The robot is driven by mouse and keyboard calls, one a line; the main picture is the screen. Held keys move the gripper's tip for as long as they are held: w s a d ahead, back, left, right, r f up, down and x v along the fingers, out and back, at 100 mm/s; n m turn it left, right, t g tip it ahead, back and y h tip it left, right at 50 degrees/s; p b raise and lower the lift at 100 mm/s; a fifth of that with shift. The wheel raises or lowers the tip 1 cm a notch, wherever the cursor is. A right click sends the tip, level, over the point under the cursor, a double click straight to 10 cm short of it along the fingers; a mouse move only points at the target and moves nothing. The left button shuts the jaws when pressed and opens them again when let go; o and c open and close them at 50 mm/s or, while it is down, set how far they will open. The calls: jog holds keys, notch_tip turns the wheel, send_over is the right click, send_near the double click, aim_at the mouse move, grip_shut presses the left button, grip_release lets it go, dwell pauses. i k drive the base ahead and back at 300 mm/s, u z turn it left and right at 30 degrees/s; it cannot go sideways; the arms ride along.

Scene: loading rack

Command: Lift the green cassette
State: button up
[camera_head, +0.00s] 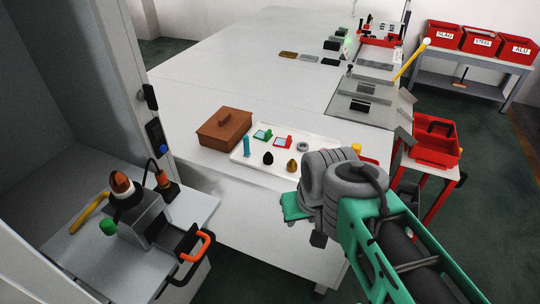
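A green cassette (262,135), small and flat, lies on a white tray (320,149) on the large white table, left of a similar red cassette (283,142). My arm comes in from the lower right. Its end, with my gripper (305,222), is near the table's front edge, in front of and to the right of the cassette, clearly apart from it. The fingers are mostly hidden by my own arm, so I cannot see whether they are open or shut.
The tray also holds a blue upright piece (246,147), a grey ring (303,147) and dark and gold egg-shaped pieces. A brown lidded box (225,129) stands left of the tray. A tall grey cabinet edge and a side bench (85,240) are at left. The table behind is largely clear.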

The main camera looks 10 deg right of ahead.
aim_at(262, 136)
jog(key=k, duration=0.4)
jog(key=z, duration=2)
jog(key=i, duration=2.4)
jog(key=u, duration=3.85)
jog(key=i, duration=0.5)
